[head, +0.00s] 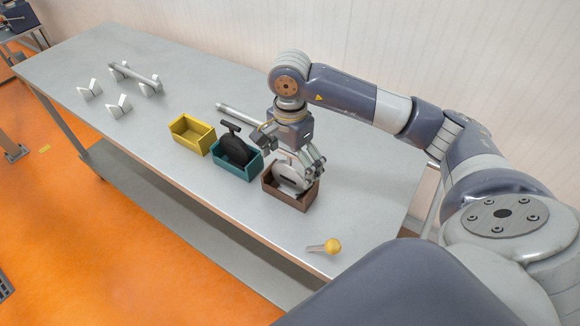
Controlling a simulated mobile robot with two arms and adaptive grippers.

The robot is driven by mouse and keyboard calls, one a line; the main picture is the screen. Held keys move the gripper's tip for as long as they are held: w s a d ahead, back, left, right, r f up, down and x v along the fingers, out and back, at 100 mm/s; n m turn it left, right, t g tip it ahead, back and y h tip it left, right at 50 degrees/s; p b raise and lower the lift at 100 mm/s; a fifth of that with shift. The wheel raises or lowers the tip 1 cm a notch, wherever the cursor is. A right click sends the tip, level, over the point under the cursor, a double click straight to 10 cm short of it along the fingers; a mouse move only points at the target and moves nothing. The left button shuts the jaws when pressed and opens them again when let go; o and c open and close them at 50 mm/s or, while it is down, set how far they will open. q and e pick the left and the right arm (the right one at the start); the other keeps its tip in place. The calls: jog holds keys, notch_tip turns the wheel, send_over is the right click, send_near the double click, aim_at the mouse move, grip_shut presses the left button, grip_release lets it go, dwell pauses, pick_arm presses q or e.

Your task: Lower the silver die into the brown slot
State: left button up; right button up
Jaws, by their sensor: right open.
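The brown slot (286,198) is an open box near the table's front edge, right of two other boxes. The silver die (287,180) is a round grey disc that sits upright inside it, its upper part showing above the rim. My right gripper (306,173) points down over the brown slot, right at the silver die. It is open, and its fingers hide part of the die and the slot's back. Whether a finger touches the die I cannot tell. My left gripper is not in view.
A teal box (232,171) holding a black disc with a handle and an empty yellow box (190,137) stand to the left. A yellow-knobbed pin (331,246) lies near the front edge. White V-blocks (118,106) and a grey rod (134,73) occupy the far left.

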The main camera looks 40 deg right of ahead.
notch_tip(320, 180, up, 10)
jog(key=shift+r, duration=0.2)
dwell(0.6)
